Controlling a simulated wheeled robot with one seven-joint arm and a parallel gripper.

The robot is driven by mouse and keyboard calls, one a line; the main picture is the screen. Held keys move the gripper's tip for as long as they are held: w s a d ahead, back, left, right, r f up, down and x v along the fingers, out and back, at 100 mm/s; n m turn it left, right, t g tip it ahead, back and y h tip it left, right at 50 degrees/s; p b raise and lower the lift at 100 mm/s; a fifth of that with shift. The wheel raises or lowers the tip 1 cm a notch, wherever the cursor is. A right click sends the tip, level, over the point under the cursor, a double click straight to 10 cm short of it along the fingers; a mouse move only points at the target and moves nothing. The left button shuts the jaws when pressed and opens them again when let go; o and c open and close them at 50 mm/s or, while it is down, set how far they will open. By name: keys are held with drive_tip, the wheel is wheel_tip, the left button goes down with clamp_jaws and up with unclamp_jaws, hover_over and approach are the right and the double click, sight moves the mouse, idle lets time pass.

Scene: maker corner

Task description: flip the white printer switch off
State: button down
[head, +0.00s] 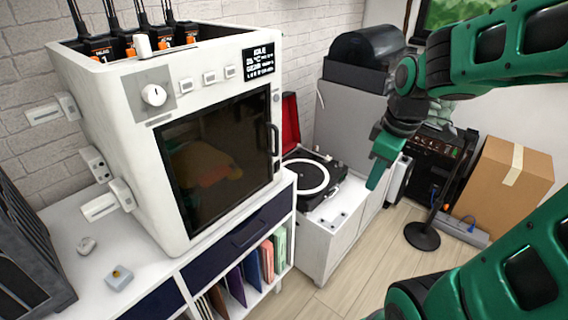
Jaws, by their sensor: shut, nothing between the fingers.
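The white printer (128,108) stands on a cabinet at the left, its dark glass door (215,160) closed. Its front has a round knob (154,95) and a row of small white switches, including a left one (186,86), a middle one (209,78) and a right one (230,71). A white block-like part (141,46) sits on its top front edge. I cannot tell which is the power switch, or whether any is on. My gripper (376,182) is shut and empty, pointing down to the right of the printer, apart from it.
A turntable (305,182) with a raised red lid stands right of the printer. A cardboard box (508,185), a black amplifier-like unit (436,153) and a round black stand base (422,236) are at the right. The space before the printer door looks clear.

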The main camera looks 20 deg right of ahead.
sight(278, 167)
drive_tip(key=w+a+n+t+y, duration=0.1)
drive_tip(key=w+a+n, duration=0.4)
drive_tip(key=w+n, duration=0.2)
drive_tip(key=w+a+n+t+y, duration=0.1)
drive_tip(key=w+a+n, duration=0.3)
drive_tip(key=w+n, duration=0.4)
drive_tip(key=shift+w+a+r+n, duration=0.3)
drive_tip(key=shift+a+n, duration=0.05)
drive_tip(key=shift+n, duration=0.65)
drive_tip(key=shift+f, duration=0.1)
drive_tip(key=w+a+f, duration=0.4)
drive_tip(key=w+f, duration=0.3)
drive_tip(key=f, duration=0.1)
drive_tip(key=shift+f, duration=0.2)
drive_tip(key=shift+w, duration=0.1)
